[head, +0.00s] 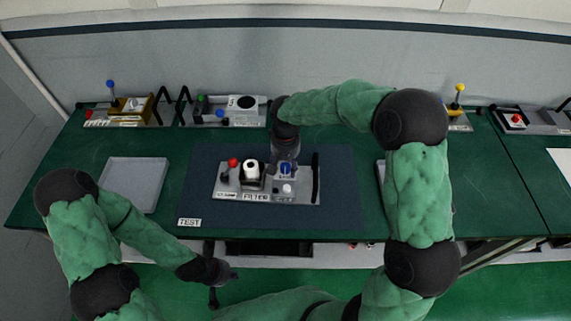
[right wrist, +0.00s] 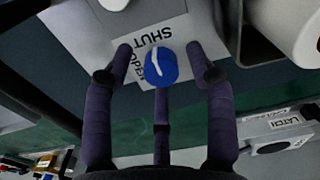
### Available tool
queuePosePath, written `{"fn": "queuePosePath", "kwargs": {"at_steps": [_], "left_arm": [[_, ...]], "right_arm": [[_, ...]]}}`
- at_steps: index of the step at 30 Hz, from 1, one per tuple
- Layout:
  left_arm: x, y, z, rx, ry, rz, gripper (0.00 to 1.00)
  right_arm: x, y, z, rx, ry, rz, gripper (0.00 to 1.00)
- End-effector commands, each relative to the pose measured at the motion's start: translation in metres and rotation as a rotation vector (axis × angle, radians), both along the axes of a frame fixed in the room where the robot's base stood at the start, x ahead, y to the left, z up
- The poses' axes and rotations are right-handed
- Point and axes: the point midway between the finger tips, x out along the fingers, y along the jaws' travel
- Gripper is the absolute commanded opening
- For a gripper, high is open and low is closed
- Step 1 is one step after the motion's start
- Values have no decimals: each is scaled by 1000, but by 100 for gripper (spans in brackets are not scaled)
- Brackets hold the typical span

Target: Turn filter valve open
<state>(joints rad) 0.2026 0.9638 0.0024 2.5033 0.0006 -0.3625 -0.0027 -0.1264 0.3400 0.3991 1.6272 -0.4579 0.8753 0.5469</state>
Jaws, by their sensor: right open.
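The filter panel (head: 232,193), a grey plate labelled FILTER, lies on the dark mat. Its blue valve knob (head: 285,169) shows just below my right gripper (head: 285,158). In the right wrist view the round blue knob (right wrist: 160,66) carries a white stripe pointing roughly toward the SHUT lettering; the OPEN lettering is beside it, partly hidden by a finger. My right gripper (right wrist: 162,75) is open, its fingers spread around the knob with gaps visible at the sides. My left gripper (head: 215,280) hangs low, before the table's front edge; its finger opening is unclear.
The panel also bears a red knob (head: 233,162), a white cylinder (head: 250,168) and a black handle (head: 316,178). A grey tray (head: 136,183) is at left. Several modules line the back, including one with a blue-topped lever (head: 110,84). The mat (head: 345,215) is otherwise clear.

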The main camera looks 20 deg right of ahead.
Motion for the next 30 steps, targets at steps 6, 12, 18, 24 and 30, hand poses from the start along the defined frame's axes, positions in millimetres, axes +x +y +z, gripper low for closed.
{"fn": "queuePosePath", "kwargs": {"at_steps": [6, 12, 18, 24, 30], "left_arm": [[0, 0, 0, 0, 0, 0, 0], [0, 0, 0, 0, 0, 0, 0], [0, 0, 3, 0, 0, 0, 0], [0, 0, 11, 0, 0, 0, 0], [0, 0, 22, 0, 0, 0, 0]], "right_arm": [[0, 0, 0, 0, 0, 0, 5], [0, 0, 0, 0, 1, 2, 0], [0, 0, 1, -1, 2, 39, 0], [0, -1, 2, -2, 2, 146, 0], [0, -1, 2, -1, 2, 317, 0]]}}
